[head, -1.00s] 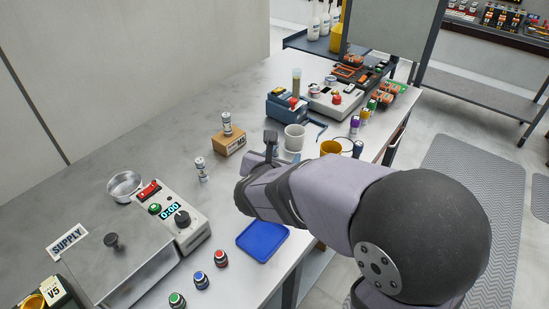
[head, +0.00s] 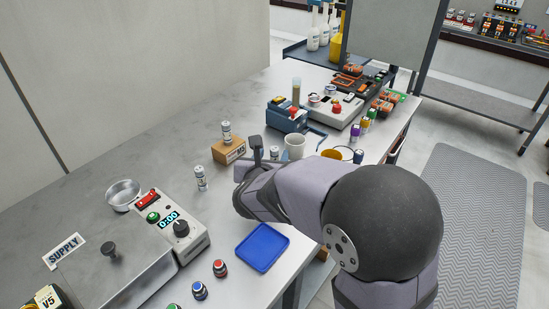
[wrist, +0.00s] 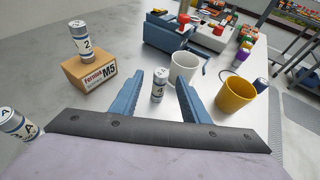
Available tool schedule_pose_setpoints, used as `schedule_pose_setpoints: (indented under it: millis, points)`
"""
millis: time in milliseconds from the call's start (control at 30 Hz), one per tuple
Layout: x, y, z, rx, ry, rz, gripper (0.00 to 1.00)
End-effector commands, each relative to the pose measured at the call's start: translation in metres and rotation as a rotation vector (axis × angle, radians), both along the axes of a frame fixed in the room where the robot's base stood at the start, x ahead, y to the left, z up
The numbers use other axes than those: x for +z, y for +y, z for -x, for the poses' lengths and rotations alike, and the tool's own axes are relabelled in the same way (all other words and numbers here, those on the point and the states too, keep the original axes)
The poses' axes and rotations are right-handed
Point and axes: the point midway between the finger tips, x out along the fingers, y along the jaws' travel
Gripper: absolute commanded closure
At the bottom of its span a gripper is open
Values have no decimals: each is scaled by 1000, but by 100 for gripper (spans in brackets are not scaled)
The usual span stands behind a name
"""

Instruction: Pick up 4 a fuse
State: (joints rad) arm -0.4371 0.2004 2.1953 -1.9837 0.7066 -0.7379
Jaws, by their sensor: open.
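My gripper (wrist: 159,77) is open, its two blue fingers spread. A small white fuse (wrist: 159,86) with a dark band stands upright on the bench and shows between the fingers, touching neither; its mark is too small to read. It also shows in the head view (head: 274,153), just right of my gripper (head: 256,150). A second fuse marked 2 (wrist: 81,42) stands on the tan M5 block (wrist: 90,73); in the head view it is also there (head: 227,133). A third fuse (wrist: 18,123), marked A or 4, is at the wrist view's left edge and in the head view (head: 200,178).
A white cup (wrist: 184,67) and a yellow mug (wrist: 235,95) stand close behind and right of the fingers. A blue tray (head: 262,247), a timer box (head: 180,228) and a metal bowl (head: 123,194) are nearer. Bench between the M5 block and cup is clear around the fuse.

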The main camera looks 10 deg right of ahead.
Motion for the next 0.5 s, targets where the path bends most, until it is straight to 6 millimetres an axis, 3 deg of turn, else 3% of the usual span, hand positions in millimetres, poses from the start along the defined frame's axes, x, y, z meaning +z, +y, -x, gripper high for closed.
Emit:
schedule_pose_setpoints:
  millis: [233,500]
  points:
    - [-12,-9,-27,-2,3,-1,58]
    - [-14,-10,-34,-1,1,-1,58]
